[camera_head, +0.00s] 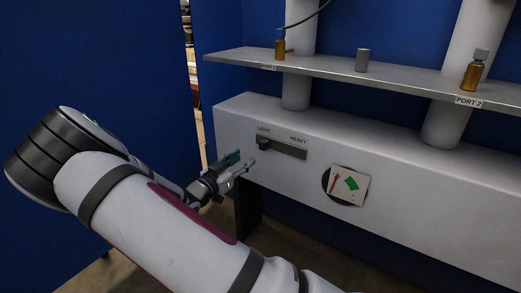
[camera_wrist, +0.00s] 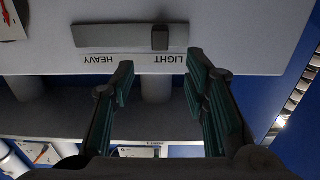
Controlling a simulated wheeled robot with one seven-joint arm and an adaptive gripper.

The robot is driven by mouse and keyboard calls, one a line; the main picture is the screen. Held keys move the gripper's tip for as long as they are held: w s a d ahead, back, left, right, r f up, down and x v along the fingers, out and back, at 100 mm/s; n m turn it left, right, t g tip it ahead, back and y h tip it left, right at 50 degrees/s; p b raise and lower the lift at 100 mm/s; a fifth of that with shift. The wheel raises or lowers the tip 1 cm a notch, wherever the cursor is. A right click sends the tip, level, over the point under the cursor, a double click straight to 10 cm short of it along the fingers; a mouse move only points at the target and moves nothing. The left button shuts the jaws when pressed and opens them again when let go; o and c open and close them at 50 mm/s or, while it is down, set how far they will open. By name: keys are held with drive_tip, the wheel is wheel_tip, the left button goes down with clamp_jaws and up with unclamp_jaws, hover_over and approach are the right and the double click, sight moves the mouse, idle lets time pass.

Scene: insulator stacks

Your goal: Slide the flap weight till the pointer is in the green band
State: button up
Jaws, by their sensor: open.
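The flap weight is a dark sliding knob (camera_head: 263,143) at the LIGHT end of a slot plate (camera_head: 291,151) on the white box front. In the wrist view, which is upside down, the knob (camera_wrist: 160,39) stands near the right end of the plate (camera_wrist: 110,36). The gauge (camera_head: 346,186) has a red pointer (camera_head: 335,183) left of its green band (camera_head: 351,183), outside it. My gripper (camera_head: 243,162) is open and empty, just left of and below the knob. In the wrist view my gripper's fingers (camera_wrist: 160,72) are spread, with the knob beyond the tips, apart from them.
A grey shelf (camera_head: 400,80) runs above the box and holds two brass-coloured bottles (camera_head: 280,48) (camera_head: 472,75) and a grey cylinder (camera_head: 362,60). The space directly before the slot looks clear.

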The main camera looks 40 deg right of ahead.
sight(262, 146)
drive_tip(key=b+x, duration=0.2)
drive_tip(key=x, duration=0.9)
drive_tip(key=shift+f+b, duration=0.1)
drive_tip(key=shift+b, duration=0.2)
clamp_jaws()
